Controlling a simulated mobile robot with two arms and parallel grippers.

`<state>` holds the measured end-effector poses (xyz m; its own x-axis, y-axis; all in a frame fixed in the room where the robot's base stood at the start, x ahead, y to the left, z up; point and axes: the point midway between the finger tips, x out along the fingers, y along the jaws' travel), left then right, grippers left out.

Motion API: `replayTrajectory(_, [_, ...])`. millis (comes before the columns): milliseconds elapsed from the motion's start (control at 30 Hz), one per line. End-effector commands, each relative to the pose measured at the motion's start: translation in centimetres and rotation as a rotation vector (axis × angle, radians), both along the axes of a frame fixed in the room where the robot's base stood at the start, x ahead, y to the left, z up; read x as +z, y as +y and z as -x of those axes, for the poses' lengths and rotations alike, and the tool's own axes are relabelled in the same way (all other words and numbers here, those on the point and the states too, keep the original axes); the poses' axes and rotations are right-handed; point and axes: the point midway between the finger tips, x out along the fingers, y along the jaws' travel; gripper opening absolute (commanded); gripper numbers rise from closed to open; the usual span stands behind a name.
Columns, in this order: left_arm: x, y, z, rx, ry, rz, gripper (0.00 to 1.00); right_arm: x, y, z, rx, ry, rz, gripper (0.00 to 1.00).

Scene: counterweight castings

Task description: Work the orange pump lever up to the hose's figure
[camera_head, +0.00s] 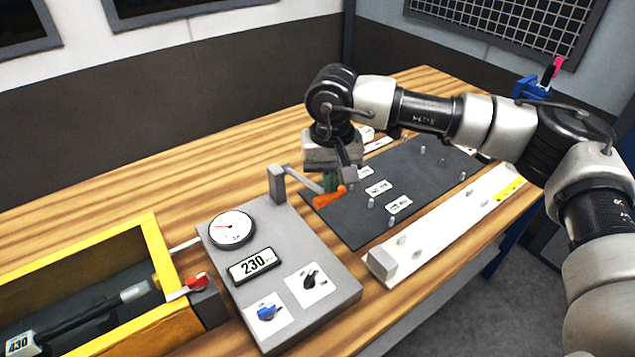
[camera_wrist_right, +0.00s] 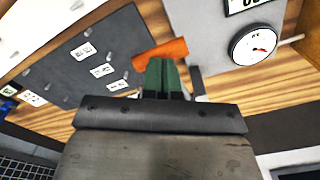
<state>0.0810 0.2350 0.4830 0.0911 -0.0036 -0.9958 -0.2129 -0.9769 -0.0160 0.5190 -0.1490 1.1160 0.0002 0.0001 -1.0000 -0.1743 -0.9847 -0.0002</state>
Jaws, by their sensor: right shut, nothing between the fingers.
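The orange pump lever (camera_head: 329,198) sticks out from a grey post (camera_head: 277,184) on the grey pump panel (camera_head: 215,257). My right gripper (camera_head: 332,184) is shut and empty, its green fingertips right at the orange handle; it also shows in the right wrist view (camera_wrist_right: 167,65), close beside the orange handle (camera_wrist_right: 160,54). I cannot tell whether they touch. The panel carries a round gauge (camera_head: 232,229) with a red needle and a plate reading 230 (camera_head: 255,265). A hose (camera_head: 95,310) lies in a yellow-framed box, with a tag reading 430 (camera_head: 18,343). My left gripper is not in view.
A blue knob (camera_head: 267,312) and a black knob (camera_head: 312,280) sit on the panel. A red-handled valve (camera_head: 190,285) stands between box and panel. A dark mat (camera_head: 410,175) with pegs and labels and a long white rail (camera_head: 450,220) lie right. Bare wood is free at the back left.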

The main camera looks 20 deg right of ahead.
Motion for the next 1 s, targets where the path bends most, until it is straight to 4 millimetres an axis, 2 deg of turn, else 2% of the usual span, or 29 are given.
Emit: replayTrajectory(1000, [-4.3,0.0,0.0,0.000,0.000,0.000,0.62,-4.9,0.0,0.0,-0.001,0.000,0.000,0.00])
